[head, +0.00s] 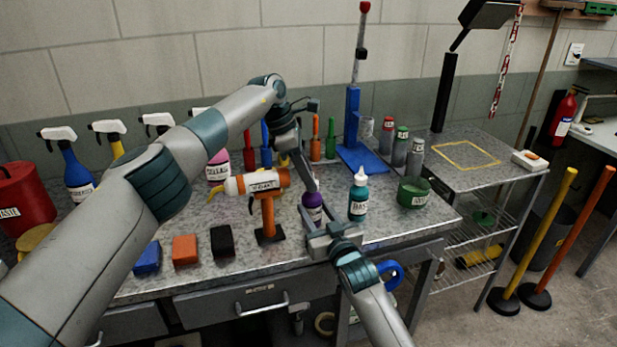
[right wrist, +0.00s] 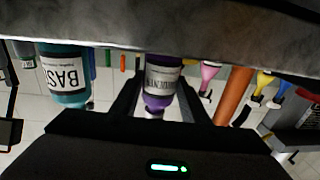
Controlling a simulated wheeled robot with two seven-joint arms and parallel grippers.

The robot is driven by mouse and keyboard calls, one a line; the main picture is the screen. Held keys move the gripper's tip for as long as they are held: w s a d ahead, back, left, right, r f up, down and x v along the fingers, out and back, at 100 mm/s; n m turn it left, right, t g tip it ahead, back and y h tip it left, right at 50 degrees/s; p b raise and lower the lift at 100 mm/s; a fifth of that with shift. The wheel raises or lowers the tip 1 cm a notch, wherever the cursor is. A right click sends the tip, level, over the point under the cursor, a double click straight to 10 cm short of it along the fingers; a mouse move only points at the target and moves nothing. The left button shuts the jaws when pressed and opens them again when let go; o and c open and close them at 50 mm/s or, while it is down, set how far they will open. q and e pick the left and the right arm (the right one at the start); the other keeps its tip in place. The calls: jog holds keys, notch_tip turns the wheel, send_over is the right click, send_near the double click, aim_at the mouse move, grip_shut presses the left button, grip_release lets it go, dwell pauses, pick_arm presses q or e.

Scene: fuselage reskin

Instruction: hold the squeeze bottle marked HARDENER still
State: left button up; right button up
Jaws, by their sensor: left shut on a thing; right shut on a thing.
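The purple squeeze bottle marked HARDENER (head: 313,203) stands upright near the front edge of the metal workbench (head: 345,256). In the right wrist view the bottle (right wrist: 161,80) shows upside down between two dark fingers, its label partly readable. My right gripper (head: 316,222) is shut on the bottle's body from the front. My left gripper (head: 308,182) reaches down from above and is shut at the bottle's top. Its fingers hide the cap and nozzle, so the exact contact is hard to see.
A teal bottle marked BASE (head: 358,198) stands close to the right of the grippers, with a green cup (head: 413,192) beyond it. An orange-and-white tool on a stand (head: 267,205) is close on the left. Blue, orange and black blocks (head: 185,250) lie further left.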

pick_arm(q)
jog(key=shift+w+m+g, duration=0.1)
jog(key=shift+m+g, duration=0.2)
jog(key=shift+m, duration=0.3)
jog(key=o, duration=1.1)
jog(key=shift+v, duration=3.8)
